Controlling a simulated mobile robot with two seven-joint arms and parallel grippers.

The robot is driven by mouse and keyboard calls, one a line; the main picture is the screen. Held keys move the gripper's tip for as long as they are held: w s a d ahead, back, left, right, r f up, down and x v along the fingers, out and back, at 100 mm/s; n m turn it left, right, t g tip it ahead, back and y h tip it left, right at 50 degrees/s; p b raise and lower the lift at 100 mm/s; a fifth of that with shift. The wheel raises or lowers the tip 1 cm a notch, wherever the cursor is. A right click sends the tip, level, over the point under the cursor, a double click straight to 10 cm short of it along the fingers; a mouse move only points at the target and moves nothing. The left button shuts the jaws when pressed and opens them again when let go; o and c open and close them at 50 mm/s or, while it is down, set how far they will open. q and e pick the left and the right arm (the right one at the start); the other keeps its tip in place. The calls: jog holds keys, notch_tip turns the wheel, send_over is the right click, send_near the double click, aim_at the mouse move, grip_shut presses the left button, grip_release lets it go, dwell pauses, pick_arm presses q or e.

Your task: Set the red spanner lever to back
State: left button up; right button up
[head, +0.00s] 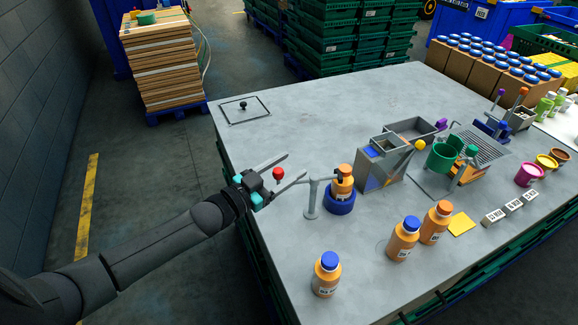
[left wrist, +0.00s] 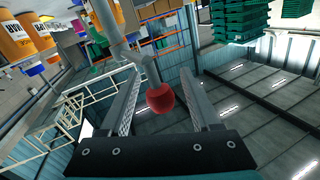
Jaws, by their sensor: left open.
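The red spanner lever's round red knob (head: 278,173) stands at the left end of a grey arm on a post (head: 311,200). An orange bottle (head: 343,180) sits in a blue ring holder (head: 340,201) beside the post. My left gripper (head: 294,171) is open, and its fingers lie on either side of the red knob in the head view. In the left wrist view the red knob (left wrist: 160,98) shows between the two spread fingers (left wrist: 165,100). I cannot tell whether a finger touches it. My right gripper is not in view.
Two blue-capped bottles (head: 327,274) (head: 403,239) and an orange-capped bottle (head: 435,222) stand at the front. A grey bin unit (head: 376,168) is right of the holder. A black-knobbed plate (head: 243,108) lies at the far left corner. The table's left edge (head: 232,185) runs under my arm.

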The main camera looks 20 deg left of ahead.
pick_arm(q)
jog(key=shift+w+d, duration=0.15)
jog(key=shift+w, duration=0.2)
grip_shut()
dwell(0.4)
dwell(0.9)
